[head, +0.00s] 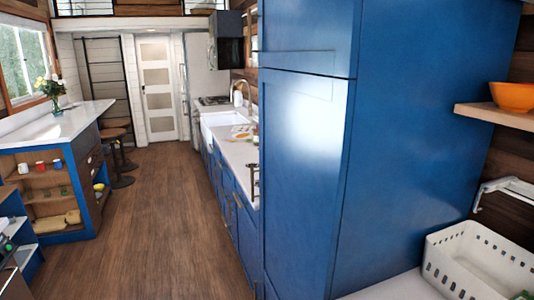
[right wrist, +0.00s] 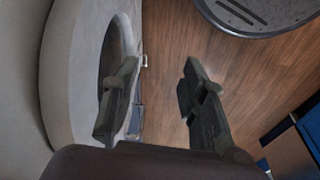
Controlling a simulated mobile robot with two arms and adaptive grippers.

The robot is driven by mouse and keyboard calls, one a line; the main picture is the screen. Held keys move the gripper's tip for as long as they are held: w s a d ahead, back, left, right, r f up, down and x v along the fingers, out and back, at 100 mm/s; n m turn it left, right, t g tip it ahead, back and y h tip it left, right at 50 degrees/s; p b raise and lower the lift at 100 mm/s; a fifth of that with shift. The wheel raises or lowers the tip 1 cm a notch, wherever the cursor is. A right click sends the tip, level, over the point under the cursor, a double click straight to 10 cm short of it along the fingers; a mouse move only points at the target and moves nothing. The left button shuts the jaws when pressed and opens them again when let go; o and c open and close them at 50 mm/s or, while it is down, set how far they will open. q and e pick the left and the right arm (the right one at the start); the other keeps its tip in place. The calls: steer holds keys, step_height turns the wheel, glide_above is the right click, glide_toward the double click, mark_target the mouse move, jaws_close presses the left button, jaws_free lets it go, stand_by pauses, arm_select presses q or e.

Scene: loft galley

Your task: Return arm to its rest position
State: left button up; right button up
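My right gripper (right wrist: 160,75) shows in the right wrist view. Its two dark fingers are spread apart with wood floor visible between them, and nothing is held. No arm or gripper of mine shows in the head view, and my left gripper is in neither view.
A tall blue cabinet (head: 420,130) stands close on the right. Beside it are a white basket (head: 475,262) and a shelf (head: 500,119) with an orange bowl (head: 513,96). A white-topped island (head: 50,127) stands left. The wood floor (head: 165,210) between is clear.

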steer(key=s+d+f+b, duration=0.1)
steer(key=s+f+b, duration=0.1)
steer(key=s+f, duration=0.5)
steer(key=s+d+f+g+b, duration=0.1)
steer(key=s+f+b, duration=0.1)
steer(key=s+f, duration=0.6)
step_height(320, 180, down, 3)
steer(key=shift+d, duration=0.4)
steer(key=shift+s, duration=0.1)
